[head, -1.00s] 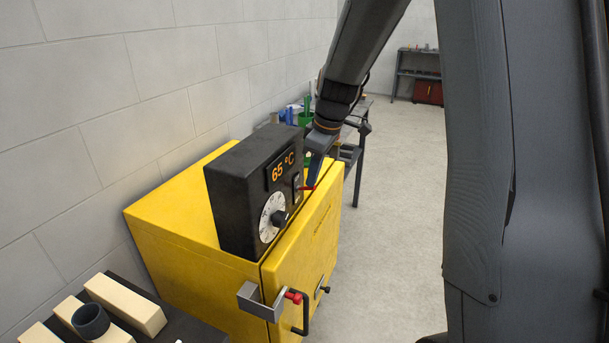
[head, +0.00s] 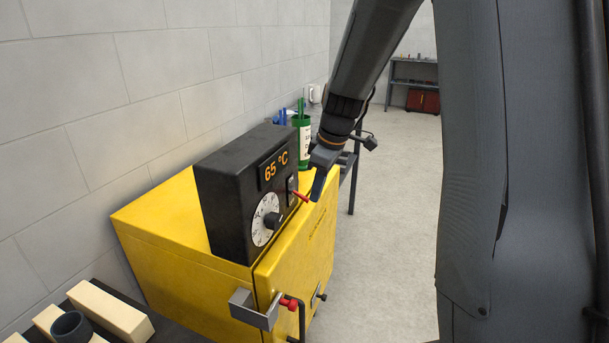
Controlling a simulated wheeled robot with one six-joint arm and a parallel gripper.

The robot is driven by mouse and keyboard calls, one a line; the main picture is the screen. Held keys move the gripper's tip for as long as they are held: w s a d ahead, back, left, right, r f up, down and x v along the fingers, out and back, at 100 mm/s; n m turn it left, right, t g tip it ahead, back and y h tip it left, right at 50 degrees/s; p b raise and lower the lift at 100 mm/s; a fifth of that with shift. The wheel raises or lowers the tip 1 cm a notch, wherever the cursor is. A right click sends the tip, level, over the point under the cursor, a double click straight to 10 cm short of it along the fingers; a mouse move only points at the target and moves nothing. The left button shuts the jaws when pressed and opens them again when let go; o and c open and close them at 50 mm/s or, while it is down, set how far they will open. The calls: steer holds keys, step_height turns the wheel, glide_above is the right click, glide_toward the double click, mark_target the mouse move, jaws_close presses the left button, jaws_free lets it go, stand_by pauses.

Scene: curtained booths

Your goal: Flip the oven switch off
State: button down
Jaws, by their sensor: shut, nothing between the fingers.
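The yellow oven (head: 160,215) stands against the wall with a black control box (head: 225,205) on top. The box has a display (head: 275,168) reading 65 °C, a white dial (head: 263,218) with a black knob, and a switch (head: 292,186) with a red lever (head: 300,196). The lever sticks out from the box, its tip slanting slightly downward. My gripper (head: 317,198) is shut and empty, pointing down right beside the lever's tip. I cannot tell whether it touches the lever.
A metal bracket and latch (head: 258,310) with a red knob sit at the oven door's near edge. Pale blocks and a dark ring (head: 72,328) lie at the bottom left. A green container (head: 303,140) stands behind the oven. The floor to the right is open.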

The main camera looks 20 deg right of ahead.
steer(key=shift+w+a+r, duration=0.1)
steer(key=shift+a, duration=0.05)
steer(key=shift+w+a+r+p, duration=0.3)
steer(key=shift+w+a, duration=0.1)
steer(key=s+d+r, duration=0.6)
steer(key=s+r, duration=0.1)
steer(key=r, duration=0.2)
steer(key=shift+s+d, duration=0.3)
stand_by(0.7)
